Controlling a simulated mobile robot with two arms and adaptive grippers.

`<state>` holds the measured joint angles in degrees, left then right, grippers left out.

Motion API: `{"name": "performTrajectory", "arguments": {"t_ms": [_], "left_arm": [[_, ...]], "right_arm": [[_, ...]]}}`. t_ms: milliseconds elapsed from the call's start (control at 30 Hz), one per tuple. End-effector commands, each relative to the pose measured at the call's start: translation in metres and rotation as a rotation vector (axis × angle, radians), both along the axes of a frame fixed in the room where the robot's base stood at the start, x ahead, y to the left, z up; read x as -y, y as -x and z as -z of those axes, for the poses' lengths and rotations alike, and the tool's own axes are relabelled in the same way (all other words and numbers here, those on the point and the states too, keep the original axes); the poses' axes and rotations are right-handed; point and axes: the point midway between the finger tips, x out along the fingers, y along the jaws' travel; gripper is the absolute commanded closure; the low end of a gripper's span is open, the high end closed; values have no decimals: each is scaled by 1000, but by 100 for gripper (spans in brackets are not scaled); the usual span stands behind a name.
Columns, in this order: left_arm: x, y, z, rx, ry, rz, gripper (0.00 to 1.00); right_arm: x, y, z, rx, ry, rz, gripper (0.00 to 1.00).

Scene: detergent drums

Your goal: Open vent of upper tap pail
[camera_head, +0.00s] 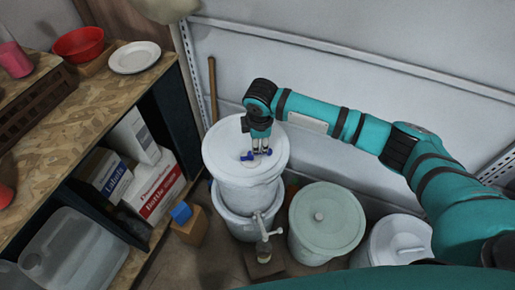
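The upper tap pail (240,185) is white and stands stacked on a lower white pail (232,222). Its round white lid (220,147) faces up. A small blue vent piece (247,156) sits near the middle of the lid. My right gripper (260,150) points down at this vent, with its fingertips at or just above it. The fingers partly hide the blue piece, and I cannot tell whether they grip it. A pale tap (262,225) shows low at the front of the stack. My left gripper is not in view.
A pale green lidded drum (326,218) and a white lidded pail (400,243) stand to the right. A wooden stick (213,90) leans on the wall behind. A wooden shelf unit (95,115) with boxes is at left, a small wooden block (190,228) beside the stack.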

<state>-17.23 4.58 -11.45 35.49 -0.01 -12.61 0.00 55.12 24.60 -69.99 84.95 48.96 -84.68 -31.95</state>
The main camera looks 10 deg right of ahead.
Motion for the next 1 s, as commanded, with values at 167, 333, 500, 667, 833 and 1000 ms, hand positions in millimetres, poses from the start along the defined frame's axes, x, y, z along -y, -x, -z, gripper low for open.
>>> {"name": "performTrajectory", "arguments": {"t_ms": [167,333,500,667,833,1000], "left_arm": [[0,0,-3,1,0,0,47],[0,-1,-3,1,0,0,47],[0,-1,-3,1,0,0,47],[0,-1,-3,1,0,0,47],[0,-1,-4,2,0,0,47],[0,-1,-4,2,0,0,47]], "right_arm": [[0,-6,35,-2,2,1,66],[0,-11,56,-1,1,-1,66],[0,-13,64,1,-1,-1,66],[0,-13,65,1,-1,-1,66],[0,-13,64,1,-1,-1,76],[0,-13,64,2,-1,0,99]]}}
